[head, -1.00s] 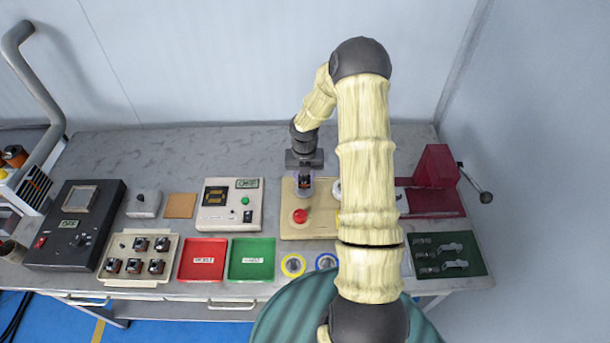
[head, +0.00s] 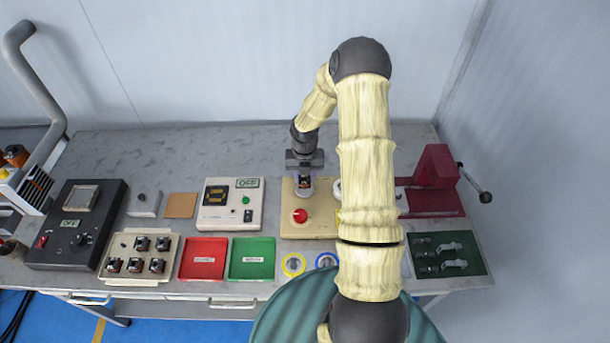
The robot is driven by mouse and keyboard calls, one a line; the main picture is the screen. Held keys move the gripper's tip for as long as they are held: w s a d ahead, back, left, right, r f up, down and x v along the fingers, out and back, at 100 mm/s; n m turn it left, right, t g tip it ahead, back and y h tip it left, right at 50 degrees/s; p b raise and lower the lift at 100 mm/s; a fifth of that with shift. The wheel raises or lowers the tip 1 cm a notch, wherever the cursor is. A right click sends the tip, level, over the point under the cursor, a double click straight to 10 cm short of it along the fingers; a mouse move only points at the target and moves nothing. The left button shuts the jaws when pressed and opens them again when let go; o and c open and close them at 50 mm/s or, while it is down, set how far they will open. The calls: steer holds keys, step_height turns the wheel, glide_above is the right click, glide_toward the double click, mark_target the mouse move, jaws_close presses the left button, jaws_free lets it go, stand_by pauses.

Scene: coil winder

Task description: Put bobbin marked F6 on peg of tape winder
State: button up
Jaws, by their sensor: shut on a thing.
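My gripper (head: 305,178) points down over the back left part of the beige tape winder (head: 322,229). It is shut on a small dark bobbin with an orange-brown patch (head: 305,184). The bobbin is low over a pale round part of the winder. I cannot tell whether it is on the peg, and the peg itself is hidden. The F6 mark is not readable at this size. The winder has a red button (head: 300,215) in front of the gripper. My arm covers the right side of the winder.
A beige tray (head: 115,270) holds several dark bobbins at the left. Red (head: 203,246) and green (head: 260,245) trays lie beside it. A tester reading OFF (head: 215,219) is left of the winder. Tape rolls (head: 293,265) lie in front. A maroon press (head: 437,168) stands at the right.

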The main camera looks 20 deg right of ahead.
steer(key=shift+f+b, duration=0.55)
steer(key=shift+f, duration=0.55)
steer(key=o, duration=1)
steer(key=shift+o, duration=0.2)
step_height(320, 180, up, 17)
steer(key=b, duration=0.1)
steer(key=shift+r+b, duration=0.2)
steer(key=shift+b, duration=0.1)
